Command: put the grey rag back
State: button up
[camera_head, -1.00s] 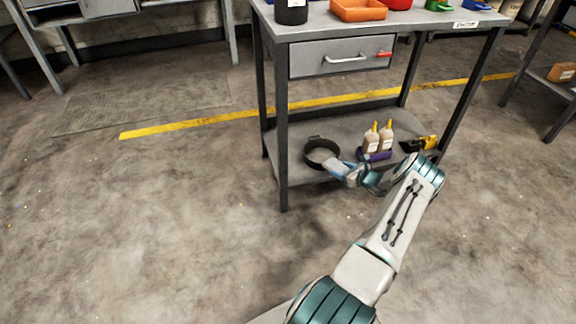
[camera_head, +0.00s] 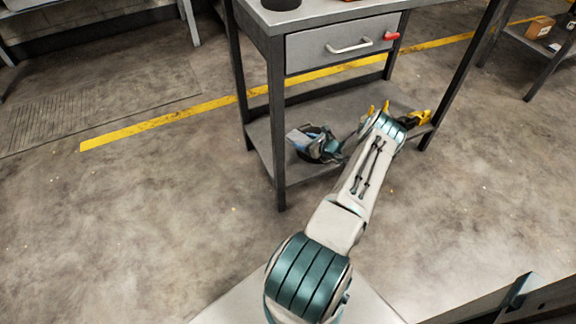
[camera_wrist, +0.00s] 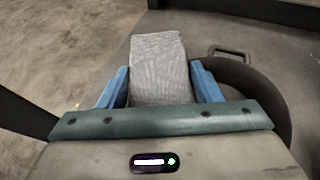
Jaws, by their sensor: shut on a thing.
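The grey rag (camera_wrist: 158,62) is a pale, creased block between the blue fingers of my gripper (camera_wrist: 158,82) in the wrist view. My gripper is shut on it. In the head view my gripper (camera_head: 303,142) is low at the bench, over the left part of the lower shelf (camera_head: 262,134). A round dark container (camera_wrist: 262,76) with a handle stands on the shelf, right of the rag in the wrist view. My gripper hides most of the container in the head view. I cannot tell whether the rag touches the shelf.
A dark bench leg (camera_head: 278,150) stands just left of my gripper. Yellow-topped bottles (camera_head: 374,108) and a yellow-and-black item (camera_head: 416,118) are farther right on the shelf, partly behind my arm. A drawer (camera_head: 340,44) is above. The floor at left is clear.

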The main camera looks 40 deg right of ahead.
send_over(292, 171)
notch_tip(292, 171, down, 5)
jog(key=shift+f, duration=0.1)
jog(key=shift+f+b, duration=1.05)
jog(key=shift+f, duration=0.9)
jog(key=shift+f, duration=0.15)
jog(key=o, duration=0.9)
jog(key=shift+s, duration=0.1)
jog(key=shift+o, duration=0.2)
